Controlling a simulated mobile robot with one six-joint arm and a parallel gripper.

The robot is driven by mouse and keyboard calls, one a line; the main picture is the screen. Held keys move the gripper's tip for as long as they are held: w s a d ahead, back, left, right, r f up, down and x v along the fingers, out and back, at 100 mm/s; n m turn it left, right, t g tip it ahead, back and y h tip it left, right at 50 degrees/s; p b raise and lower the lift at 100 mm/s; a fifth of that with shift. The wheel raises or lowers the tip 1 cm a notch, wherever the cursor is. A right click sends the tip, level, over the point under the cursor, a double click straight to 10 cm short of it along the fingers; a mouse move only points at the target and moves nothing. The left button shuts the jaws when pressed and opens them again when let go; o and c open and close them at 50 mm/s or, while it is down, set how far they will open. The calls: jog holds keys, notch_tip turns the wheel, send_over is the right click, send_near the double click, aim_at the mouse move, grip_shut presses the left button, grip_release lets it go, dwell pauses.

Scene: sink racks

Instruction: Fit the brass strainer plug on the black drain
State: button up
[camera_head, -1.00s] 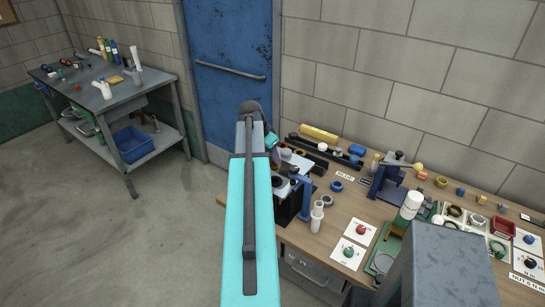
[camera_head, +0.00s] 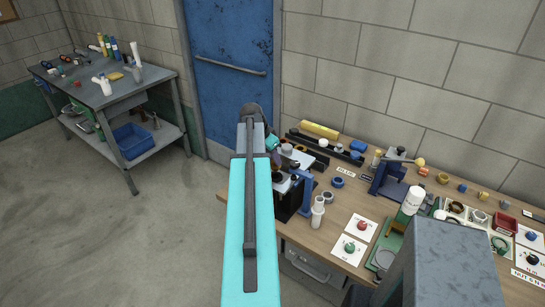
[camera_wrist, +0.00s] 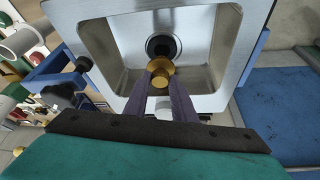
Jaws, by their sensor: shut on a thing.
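The brass strainer plug (camera_wrist: 160,68) is between the fingertips of my gripper (camera_wrist: 164,84) in the wrist view, and the gripper is shut on it. The black drain (camera_wrist: 162,46) is a dark round opening in the steel sink basin (camera_wrist: 118,50). In the picture the plug sits just below the drain and overlaps its near edge. The gap in height between them cannot be told. In the head view my arm hides the gripper, the plug and the drain.
A blue clamp frame (camera_head: 303,192) stands at the sink's side, with white pipe fittings (camera_head: 318,212) beside it on the wooden bench (camera_head: 335,245). A black trough and a yellow roll (camera_head: 319,130) lie behind. A grey block (camera_head: 445,270) stands at the front right.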

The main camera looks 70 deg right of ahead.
aim_at(273, 166)
jog(key=shift+f+b, duration=0.3)
jog(key=shift+f, duration=0.45)
jog(key=shift+f+b, duration=1.4)
jog(key=shift+f, duration=0.55)
dwell(2.0)
dwell(0.4)
jog(key=o, duration=1.1)
jog(key=shift+o, duration=0.2)
jog(key=shift+r, duration=0.1)
jog(key=b+v, duration=0.3)
jog(key=v, duration=1)
jog(key=shift+a+r+b, duration=0.25)
jog(key=shift+b, duration=0.1)
jog(key=shift+w, duration=0.1)
